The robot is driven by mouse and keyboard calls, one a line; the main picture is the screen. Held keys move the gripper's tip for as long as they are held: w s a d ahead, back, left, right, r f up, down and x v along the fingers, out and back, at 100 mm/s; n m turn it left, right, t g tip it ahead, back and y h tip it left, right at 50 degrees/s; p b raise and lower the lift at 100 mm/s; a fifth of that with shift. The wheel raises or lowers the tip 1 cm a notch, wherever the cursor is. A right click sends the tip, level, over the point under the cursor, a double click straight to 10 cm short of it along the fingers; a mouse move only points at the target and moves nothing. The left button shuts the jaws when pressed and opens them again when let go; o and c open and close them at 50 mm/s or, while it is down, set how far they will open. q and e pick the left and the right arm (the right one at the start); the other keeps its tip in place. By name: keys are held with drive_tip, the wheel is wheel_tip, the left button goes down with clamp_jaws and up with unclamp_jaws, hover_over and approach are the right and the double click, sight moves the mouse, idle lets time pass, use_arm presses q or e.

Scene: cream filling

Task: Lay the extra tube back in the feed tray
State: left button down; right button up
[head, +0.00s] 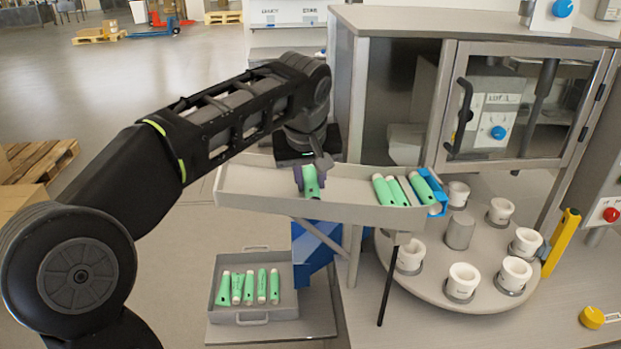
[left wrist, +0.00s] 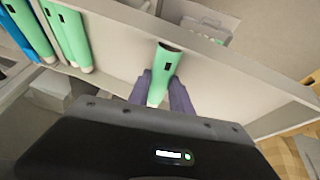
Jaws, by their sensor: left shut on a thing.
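The extra tube (head: 311,183) is green with a pale end. My left gripper (head: 309,182) is shut on it, over the left part of the feed tray (head: 345,188). In the left wrist view the tube (left wrist: 161,78) stands between the two dark fingers (left wrist: 161,90). I cannot tell whether it touches the tray floor. Several other green tubes (head: 396,190) lie side by side at the tray's right end, by a blue piece (head: 440,200). They also show at the upper left of the left wrist view (left wrist: 72,38). My right gripper is not in view.
A grey case (head: 266,313) with several green tubes sits on a low shelf below the tray. A round turntable (head: 425,275) with white cup holders is at the right, in front of a glass-doored cabinet (head: 520,100). The tray between my gripper and the tube row is bare.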

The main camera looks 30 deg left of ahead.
use_arm(q)
drive_tip(key=shift+f, duration=0.3)
